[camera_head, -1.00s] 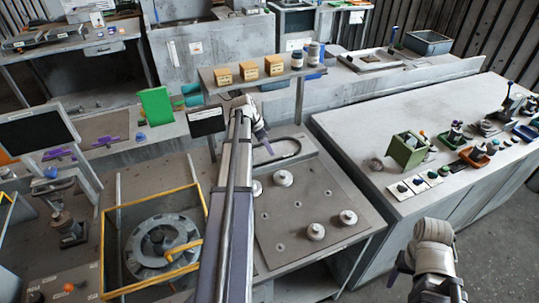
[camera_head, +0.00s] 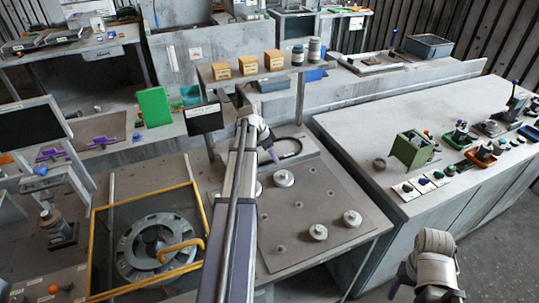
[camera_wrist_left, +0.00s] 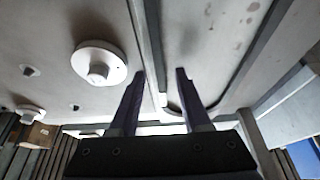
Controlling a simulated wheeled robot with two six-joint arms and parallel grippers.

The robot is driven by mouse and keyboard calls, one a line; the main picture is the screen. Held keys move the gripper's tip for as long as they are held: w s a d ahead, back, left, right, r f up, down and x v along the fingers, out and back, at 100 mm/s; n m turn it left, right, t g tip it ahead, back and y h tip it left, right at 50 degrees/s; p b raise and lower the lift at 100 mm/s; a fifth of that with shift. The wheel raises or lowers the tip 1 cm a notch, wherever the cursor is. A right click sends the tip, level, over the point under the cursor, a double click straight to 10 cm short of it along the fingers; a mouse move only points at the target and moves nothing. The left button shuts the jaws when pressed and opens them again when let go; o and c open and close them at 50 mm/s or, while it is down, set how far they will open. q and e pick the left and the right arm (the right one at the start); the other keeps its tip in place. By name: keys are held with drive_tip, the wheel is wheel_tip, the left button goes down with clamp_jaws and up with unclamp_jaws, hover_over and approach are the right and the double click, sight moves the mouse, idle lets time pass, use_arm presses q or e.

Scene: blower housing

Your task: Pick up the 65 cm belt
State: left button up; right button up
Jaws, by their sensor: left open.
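The belt (camera_head: 299,147) is a dark narrow loop with a rounded end, lying at the back of the grey pulley board (camera_head: 285,225). In the left wrist view the belt (camera_wrist_left: 248,65) shows as two long dark runs joined by a curve. My left gripper (camera_head: 274,158) is at the belt's near left side in the head view, with part of the loop hidden behind it. In the left wrist view its two fingers (camera_wrist_left: 161,77) are apart, and one belt run appears between them. Contact cannot be told. My right gripper (camera_head: 398,281) is at the lower right, far from the belt, only partly visible.
White pulleys (camera_head: 318,232) stand on the board; one pulley (camera_wrist_left: 98,62) is beside the left fingers. A shelf (camera_head: 268,76) with small boxes is behind. A yellow-framed blower housing (camera_head: 93,250) is left. The right-hand bench (camera_head: 345,140) has clear surface at its left end.

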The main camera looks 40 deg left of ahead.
use_arm(q)
drive_tip(key=shift+c, duration=0.3)
clamp_jaws()
drive_tip(key=shift+r, duration=0.15)
idle(0.3)
wheel_tip(320, 180, up, 10)
drive_tip(key=p, duration=1)
wheel_tip(320, 180, up, 5)
drive_tip(key=p, duration=0.5)
